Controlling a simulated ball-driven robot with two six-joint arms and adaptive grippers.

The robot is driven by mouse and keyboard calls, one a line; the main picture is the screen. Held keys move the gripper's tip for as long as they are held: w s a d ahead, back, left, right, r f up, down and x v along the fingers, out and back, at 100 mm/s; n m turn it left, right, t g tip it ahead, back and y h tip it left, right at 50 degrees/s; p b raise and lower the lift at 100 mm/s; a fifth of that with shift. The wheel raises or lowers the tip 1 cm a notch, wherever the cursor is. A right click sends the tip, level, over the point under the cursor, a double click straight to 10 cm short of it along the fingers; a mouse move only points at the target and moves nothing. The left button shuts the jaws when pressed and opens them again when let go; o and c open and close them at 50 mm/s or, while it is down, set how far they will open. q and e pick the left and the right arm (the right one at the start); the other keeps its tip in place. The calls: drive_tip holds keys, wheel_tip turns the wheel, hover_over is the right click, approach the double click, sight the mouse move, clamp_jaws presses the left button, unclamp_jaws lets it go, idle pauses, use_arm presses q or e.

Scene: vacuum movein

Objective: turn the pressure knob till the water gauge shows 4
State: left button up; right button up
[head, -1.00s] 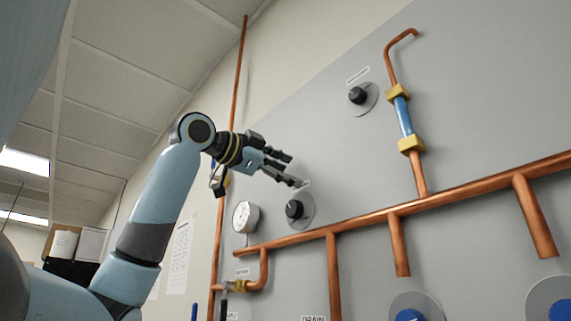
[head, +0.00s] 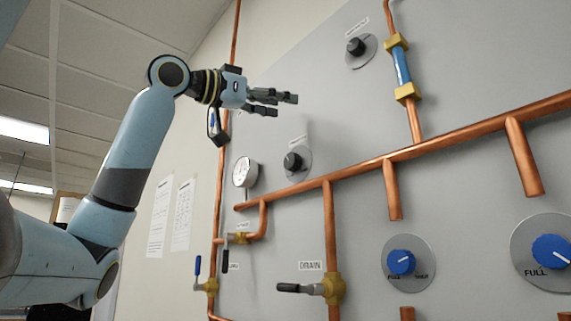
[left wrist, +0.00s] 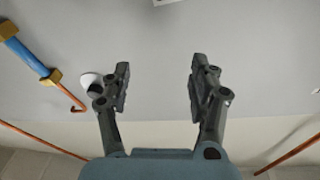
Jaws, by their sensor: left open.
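A round white gauge (head: 245,172) is on the grey wall panel in the head view; its reading is too small to tell. Just right of it is a black knob (head: 293,162) on a grey disc. A second black knob (head: 356,46) is higher up, and it seems to show in the left wrist view (left wrist: 94,87), partly behind a finger. The knob labels are too blurred to read. My left gripper (head: 286,103) is open and empty, above the lower black knob in the picture and apart from it. Its spread fingers (left wrist: 157,85) show in the left wrist view with nothing between them.
Copper pipes (head: 440,140) cross the panel below the black knobs. A blue tube (head: 402,66) with brass fittings is at the upper right. Blue knobs (head: 401,262) (head: 551,251) and a DRAIN valve (head: 332,288) are lower down. A small valve (head: 240,238) is below the gauge.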

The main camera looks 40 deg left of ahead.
use_arm(q)
drive_tip(key=s+a+f+n+b, duration=0.2)
drive_tip(key=s+f+n+b, duration=0.15)
drive_tip(key=s+f, duration=0.2)
use_arm(e)
wheel_tip(320, 180, down, 9)
drive_tip(key=b, duration=0.4)
use_arm(q)
drive_tip(key=g+y+p, duration=0.1)
drive_tip(key=y, duration=0.2)
approach(289, 161)
drive_tip(key=shift+n, duration=0.45)
drive_tip(key=w+p, duration=0.7)
drive_tip(key=shift+w+d+r, duration=0.1)
drive_tip(key=shift+d+r, duration=0.15)
drive_tip(key=shift+w+f+p, duration=0.25)
drive_tip(key=shift+w+p, duration=0.2)
drive_tip(key=shift+w, duration=0.25)
use_arm(e)
wheel_tip(289, 161, up, 9)
drive_tip(key=shift+d, duration=0.15)
use_arm(q)
drive_tip(key=c, duration=1.1)
use_arm(e)
drive_tip(key=shift+a, duration=0.3)
